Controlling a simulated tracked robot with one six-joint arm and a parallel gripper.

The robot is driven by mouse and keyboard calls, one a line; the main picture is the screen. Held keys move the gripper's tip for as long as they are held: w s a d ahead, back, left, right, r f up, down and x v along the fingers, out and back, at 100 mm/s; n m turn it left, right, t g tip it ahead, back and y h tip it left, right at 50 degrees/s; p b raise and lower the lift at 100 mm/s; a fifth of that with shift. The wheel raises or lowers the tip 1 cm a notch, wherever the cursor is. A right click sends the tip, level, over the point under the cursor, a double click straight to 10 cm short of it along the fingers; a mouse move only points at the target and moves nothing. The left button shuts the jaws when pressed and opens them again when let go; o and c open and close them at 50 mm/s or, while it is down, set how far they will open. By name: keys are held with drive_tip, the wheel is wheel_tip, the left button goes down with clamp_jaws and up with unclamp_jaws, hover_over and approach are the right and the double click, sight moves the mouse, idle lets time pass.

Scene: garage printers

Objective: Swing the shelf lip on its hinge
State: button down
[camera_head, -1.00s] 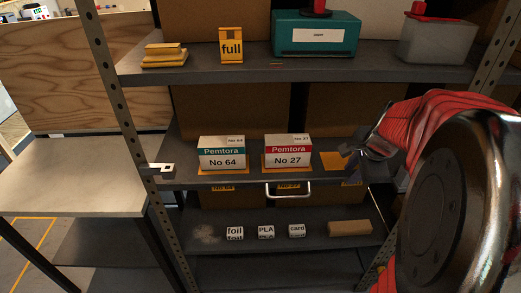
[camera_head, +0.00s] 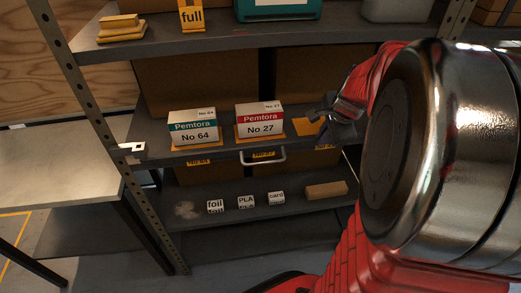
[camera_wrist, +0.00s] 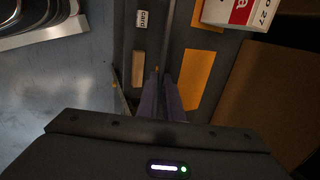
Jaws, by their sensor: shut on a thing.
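The shelf lip (camera_head: 215,157) is the narrow dark strip along the front edge of the middle shelf, with orange number labels and a pale U-shaped handle (camera_head: 264,158). My gripper (camera_head: 319,109) is at the right end of this shelf, beside a bare orange pad (camera_head: 306,127). In the wrist view the lip (camera_wrist: 169,35) is a thin strip running down to my gripper (camera_wrist: 164,82). The fingers are shut on the lip near its right end; the exact contact is dark and partly hidden. My arm hides the shelf's far right.
Boxes No 64 (camera_head: 194,128) and No 27 (camera_head: 260,119) stand upright just behind the lip. A metal bracket (camera_head: 130,150) sits on the left post. Blocks marked foil (camera_head: 215,207), PLA (camera_head: 246,202) and card (camera_head: 276,198) and a tan block (camera_head: 326,190) lie below.

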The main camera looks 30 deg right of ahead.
drive_tip(key=shift+s+f, duration=0.1)
drive_tip(key=shift+s+a+f+t, duration=0.2)
drive_tip(key=shift+s+f+t, duration=0.1)
drive_tip(key=shift+t, duration=0.6)
drive_tip(key=shift+s+a+f+t+h, duration=0.1)
drive_tip(key=shift+s+f+t+h, duration=0.3)
drive_tip(key=shift+t, duration=0.4)
drive_tip(key=shift+r, duration=0.1)
drive_tip(key=c, duration=1.8)
unclamp_jaws()
drive_tip(key=shift+c, duration=0.2)
drive_tip(key=shift+r, duration=0.15)
